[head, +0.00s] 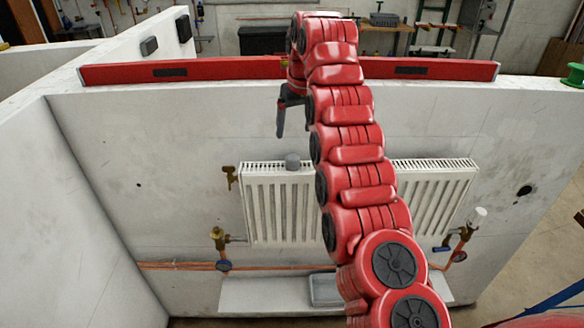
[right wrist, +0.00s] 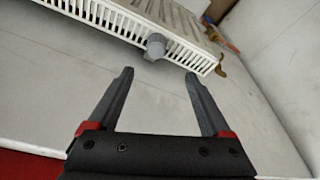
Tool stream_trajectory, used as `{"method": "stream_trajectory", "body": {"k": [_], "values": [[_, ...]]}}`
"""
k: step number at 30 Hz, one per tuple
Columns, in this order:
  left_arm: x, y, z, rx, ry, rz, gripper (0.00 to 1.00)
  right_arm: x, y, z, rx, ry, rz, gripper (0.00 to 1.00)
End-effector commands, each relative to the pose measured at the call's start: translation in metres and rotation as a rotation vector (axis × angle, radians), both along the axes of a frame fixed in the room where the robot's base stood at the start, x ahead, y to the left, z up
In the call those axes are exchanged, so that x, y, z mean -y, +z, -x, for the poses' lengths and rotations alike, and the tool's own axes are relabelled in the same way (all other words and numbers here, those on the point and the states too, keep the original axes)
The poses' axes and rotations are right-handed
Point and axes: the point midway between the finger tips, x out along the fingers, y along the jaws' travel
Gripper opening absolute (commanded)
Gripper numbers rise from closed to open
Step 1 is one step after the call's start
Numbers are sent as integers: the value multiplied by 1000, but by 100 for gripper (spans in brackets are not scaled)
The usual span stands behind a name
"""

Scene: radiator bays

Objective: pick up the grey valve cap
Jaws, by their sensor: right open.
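The grey valve cap (head: 292,161) sits on the top edge of the white radiator (head: 283,207), left of my arm in the head view. In the right wrist view the cap (right wrist: 156,45) shows at the radiator's (right wrist: 120,22) slotted top, beyond the fingertips and between their lines. My right gripper (head: 281,118) is above the cap in the head view, its dark fingers pointing down. In the right wrist view my right gripper (right wrist: 159,75) is open and empty, apart from the cap. My left gripper is not in view.
A red spirit level (head: 220,68) lies along the wall's top edge (head: 520,88). Brass valves (head: 218,238) and copper pipes (head: 180,265) are at the radiator's lower left. A grey tray (head: 324,290) rests on the ledge (head: 260,294) below. The wall left of the radiator is mostly clear.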

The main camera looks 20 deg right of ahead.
Motion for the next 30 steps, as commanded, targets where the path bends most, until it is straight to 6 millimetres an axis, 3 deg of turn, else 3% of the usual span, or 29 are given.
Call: {"method": "stream_trajectory", "body": {"k": [3,12,20,25,30], "values": [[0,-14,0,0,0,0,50,-2,-28,-5,-6,2,-2,83],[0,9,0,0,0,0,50,-1,-55,-16,-2,-1,1,83],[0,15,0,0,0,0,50,-2,-71,-20,0,0,0,83],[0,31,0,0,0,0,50,1,-81,-23,-3,0,0,83],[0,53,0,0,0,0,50,4,-106,-31,-4,1,0,83]]}}
